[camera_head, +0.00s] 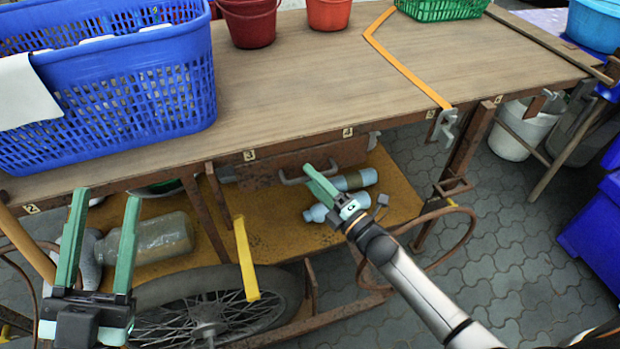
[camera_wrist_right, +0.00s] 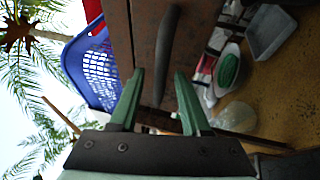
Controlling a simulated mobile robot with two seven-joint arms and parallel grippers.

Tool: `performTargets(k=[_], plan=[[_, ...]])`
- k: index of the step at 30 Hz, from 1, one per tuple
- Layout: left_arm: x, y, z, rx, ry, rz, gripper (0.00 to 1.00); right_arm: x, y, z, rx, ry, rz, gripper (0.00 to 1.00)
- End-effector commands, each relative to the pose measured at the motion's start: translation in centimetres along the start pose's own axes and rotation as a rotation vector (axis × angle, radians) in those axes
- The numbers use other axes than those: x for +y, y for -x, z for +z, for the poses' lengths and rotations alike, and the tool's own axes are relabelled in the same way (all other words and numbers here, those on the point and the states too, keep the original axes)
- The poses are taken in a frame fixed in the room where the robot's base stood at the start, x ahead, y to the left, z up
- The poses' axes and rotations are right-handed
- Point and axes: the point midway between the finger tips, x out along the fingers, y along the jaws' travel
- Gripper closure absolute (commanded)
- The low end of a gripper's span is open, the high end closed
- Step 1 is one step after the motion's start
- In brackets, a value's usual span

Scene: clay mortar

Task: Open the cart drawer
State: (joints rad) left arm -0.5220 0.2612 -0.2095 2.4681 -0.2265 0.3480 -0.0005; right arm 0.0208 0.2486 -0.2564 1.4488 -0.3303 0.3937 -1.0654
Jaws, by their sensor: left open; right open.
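The cart drawer (camera_head: 262,174) is a rusty brown front under the tabletop, between labels 3 and 4, and looks closed. Its grey bar handle (camera_head: 292,181) is partly hidden by my right gripper (camera_head: 318,180). In the right wrist view, the handle (camera_wrist_right: 166,50) runs lengthwise ahead of the open right gripper (camera_wrist_right: 158,73), with its near end seen between the two green fingers. I cannot tell whether the fingers touch it. My left gripper (camera_head: 106,195) is open and empty at the lower left, in front of the cart and away from the drawer.
A blue basket (camera_head: 110,95), red buckets (camera_head: 248,20) and a green basket (camera_head: 440,8) stand on the cart tabletop (camera_head: 300,75). Bottles (camera_head: 340,205) lie on the yellow lower shelf. A wheel (camera_head: 215,300) is below. Paved floor (camera_head: 500,230) is open at right.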

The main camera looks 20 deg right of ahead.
Motion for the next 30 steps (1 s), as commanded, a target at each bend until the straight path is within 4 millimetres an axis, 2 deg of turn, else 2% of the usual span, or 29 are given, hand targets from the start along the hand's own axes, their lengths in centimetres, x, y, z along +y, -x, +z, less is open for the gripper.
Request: performTargets(k=[4,13,25,30], plan=[[-0.02,-0.05,-0.92,0.038,-0.011,0.003,0.50,-0.01,-0.95,-0.06,0.001,-0.001,0.000,0.53],[-0.03,-0.08,-1.11,0.045,-0.013,0.003,0.50,0.00,-1.09,-0.06,0.000,-0.001,-0.001,0.53],[-0.02,-0.08,-1.09,0.044,-0.012,0.003,0.50,0.01,-1.06,-0.04,0.000,-0.001,0.000,0.98],[-0.02,-0.08,-1.09,0.044,-0.012,0.003,0.50,0.00,-1.06,-0.04,0.000,-0.001,0.000,1.00]])
